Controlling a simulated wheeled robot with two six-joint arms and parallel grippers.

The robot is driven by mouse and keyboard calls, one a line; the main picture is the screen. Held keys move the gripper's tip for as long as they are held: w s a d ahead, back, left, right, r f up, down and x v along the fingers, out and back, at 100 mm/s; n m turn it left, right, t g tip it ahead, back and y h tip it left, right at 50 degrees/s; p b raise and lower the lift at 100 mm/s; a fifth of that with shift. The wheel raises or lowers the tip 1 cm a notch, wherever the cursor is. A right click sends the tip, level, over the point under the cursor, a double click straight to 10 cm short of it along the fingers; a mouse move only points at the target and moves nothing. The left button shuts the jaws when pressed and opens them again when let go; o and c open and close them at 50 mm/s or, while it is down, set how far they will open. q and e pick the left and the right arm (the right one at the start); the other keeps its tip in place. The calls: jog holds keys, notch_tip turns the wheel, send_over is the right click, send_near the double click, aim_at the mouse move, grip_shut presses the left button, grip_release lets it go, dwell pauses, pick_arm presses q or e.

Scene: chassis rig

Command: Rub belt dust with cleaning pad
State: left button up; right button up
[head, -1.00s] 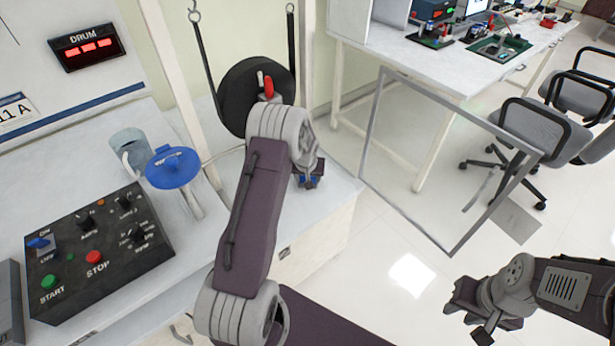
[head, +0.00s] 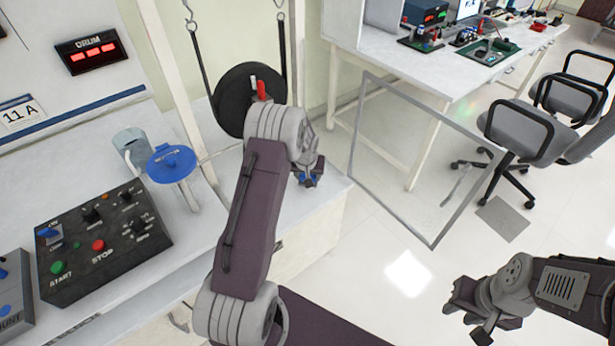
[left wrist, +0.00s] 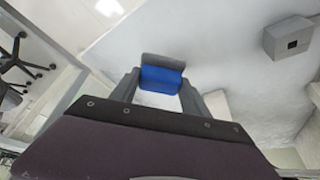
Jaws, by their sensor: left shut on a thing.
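My left gripper (head: 310,178) is over the right part of the white bench, below and right of the black wheel (head: 236,103). It is shut on a blue and grey cleaning pad (left wrist: 160,78), which shows between its fingers in the left wrist view; a bit of blue shows in the head view. Black belt runs (head: 281,60) go up from the wheel to metal hooks. I cannot make out dust on the belt, and my left arm hides part of the wheel's lower right. My right gripper (head: 466,312) is open and empty over the floor at the lower right.
A control box (head: 100,240) with START and STOP buttons stands on the bench at left. Beside it are a clear cup (head: 130,145) and a blue round-topped part (head: 171,163). A grey frame (head: 433,240) stands right of the bench. Chairs (head: 520,130) are further right.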

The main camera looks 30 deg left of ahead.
pick_arm(q)
jog(key=shift+r+p, duration=1.25)
jog(key=shift+r, duration=0.65)
